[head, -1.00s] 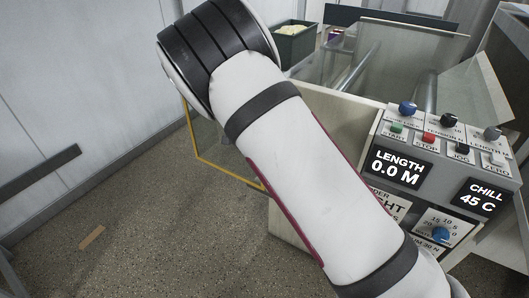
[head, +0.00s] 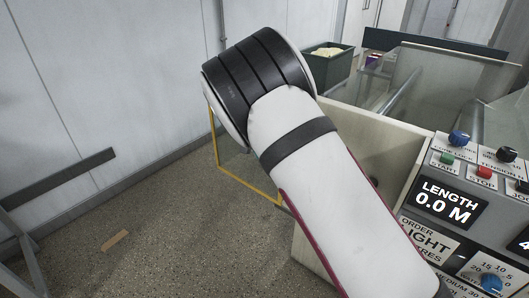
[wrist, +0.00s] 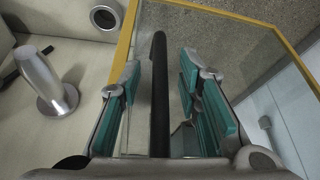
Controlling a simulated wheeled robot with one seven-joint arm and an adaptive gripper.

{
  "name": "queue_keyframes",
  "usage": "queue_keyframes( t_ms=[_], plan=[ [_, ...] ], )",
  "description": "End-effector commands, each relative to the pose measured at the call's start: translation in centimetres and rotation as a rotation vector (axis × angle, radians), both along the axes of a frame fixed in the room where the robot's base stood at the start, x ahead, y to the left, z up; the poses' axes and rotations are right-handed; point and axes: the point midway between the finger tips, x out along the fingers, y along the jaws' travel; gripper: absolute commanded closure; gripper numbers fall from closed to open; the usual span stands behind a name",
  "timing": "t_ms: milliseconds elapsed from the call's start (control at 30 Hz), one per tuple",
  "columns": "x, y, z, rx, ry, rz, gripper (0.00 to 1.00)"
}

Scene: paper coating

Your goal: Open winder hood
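The winder hood appears to be the clear panel with a yellow frame (wrist: 124,42) in the wrist view. Part of its yellow frame (head: 217,150) shows in the head view, left of and behind my arm. A black bar handle (wrist: 159,75) runs lengthwise up the middle of the wrist view. My gripper (wrist: 160,85) is open, with one teal-padded finger on each side of the handle. Gaps show between the pads and the bar. In the head view my arm hides the gripper and the handle.
A control panel with a length display (head: 449,201) stands at the right. A dark green bin (head: 328,68) is at the back. A metal cylinder (wrist: 45,83) projects from a pale surface in the wrist view. The floor at the left is mostly clear.

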Motion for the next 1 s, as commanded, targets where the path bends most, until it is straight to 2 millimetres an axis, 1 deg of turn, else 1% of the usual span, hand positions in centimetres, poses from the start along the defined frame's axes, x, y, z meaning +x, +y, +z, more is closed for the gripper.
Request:
queue_keyframes(
  t_ms=[233,367,467,700,800,900,1000],
  plan=[
    [0.0,0.0,0.1,0.0,0.0,0.0,0.69],
    [-0.3,0.2,1.1,0.001,-0.002,0.001,0.69],
    [-0.9,0.5,2.7,0.002,-0.003,0.001,0.69],
    [-2.7,1.3,7.2,0.002,-0.002,0.001,0.69],
    [-3.3,1.6,8.8,0.002,-0.002,0.001,0.69],
    [-3.7,1.7,10.0,0.001,-0.002,0.002,0.69],
    [-4.0,1.9,10.7,0.001,0.0,0.0,0.69]
  ],
)
